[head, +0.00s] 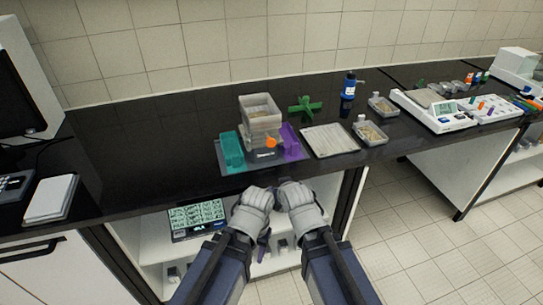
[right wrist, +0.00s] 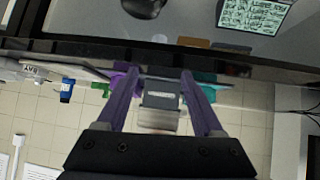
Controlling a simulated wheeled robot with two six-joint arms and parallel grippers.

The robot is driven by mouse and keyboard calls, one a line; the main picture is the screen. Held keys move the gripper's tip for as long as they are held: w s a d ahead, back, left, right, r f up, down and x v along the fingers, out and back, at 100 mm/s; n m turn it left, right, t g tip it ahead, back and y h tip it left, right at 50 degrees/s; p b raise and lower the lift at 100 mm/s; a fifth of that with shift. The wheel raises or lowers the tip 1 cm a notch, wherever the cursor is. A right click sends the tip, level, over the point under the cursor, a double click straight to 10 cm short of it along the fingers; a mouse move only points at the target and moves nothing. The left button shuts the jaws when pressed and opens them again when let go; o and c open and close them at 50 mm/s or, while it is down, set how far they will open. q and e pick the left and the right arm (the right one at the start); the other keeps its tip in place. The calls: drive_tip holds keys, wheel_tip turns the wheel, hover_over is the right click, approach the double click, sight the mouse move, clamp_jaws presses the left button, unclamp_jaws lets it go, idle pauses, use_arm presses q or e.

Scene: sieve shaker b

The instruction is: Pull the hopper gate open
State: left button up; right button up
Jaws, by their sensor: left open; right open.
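The hopper (head: 261,112) is a clear-walled box with tan material in it, on top of a grey unit at the middle of the counter. An orange knob (head: 271,142) sticks out of the unit's front; I cannot tell whether it belongs to the gate. The unit also shows upside down in the right wrist view (right wrist: 160,100), beyond the fingers. My right gripper (right wrist: 160,74) is open and empty, its fingers apart from the unit. My left gripper (head: 263,246) is open below the counter's front edge, away from the hopper, mostly hidden by its wrist.
A teal block (head: 231,151) and a purple block (head: 291,143) flank the unit. A green cross-shaped piece (head: 305,105) lies behind; a ribbed white tray (head: 330,140) and containers stand right. A tablet (head: 198,218) lies on the shelf below.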

drive_tip(key=w+a+t+y+b, duration=0.1)
drive_tip(key=w+t+y+b, duration=0.1)
drive_tip(key=w+t+b, duration=0.5)
drive_tip(key=t+y+b, duration=0.3)
drive_tip(key=t+b, duration=0.2)
drive_tip(key=b, duration=0.2)
approach(272, 145)
drive_tip(key=w+r, duration=0.1)
drive_tip(key=w, duration=0.1)
drive_tip(key=shift+w+a+r+n, duration=0.3)
drive_tip(key=shift+w+a+r, duration=0.25)
drive_tip(key=shift+w, duration=0.2)
drive_tip(key=p+x, duration=0.2)
drive_tip(key=x, duration=0.4)
drive_tip(key=shift+f+p, duration=0.2)
drive_tip(key=shift+p, duration=0.15)
drive_tip(key=shift+w+a, duration=0.15)
drive_tip(key=shift+w, duration=0.2)
clamp_jaws()
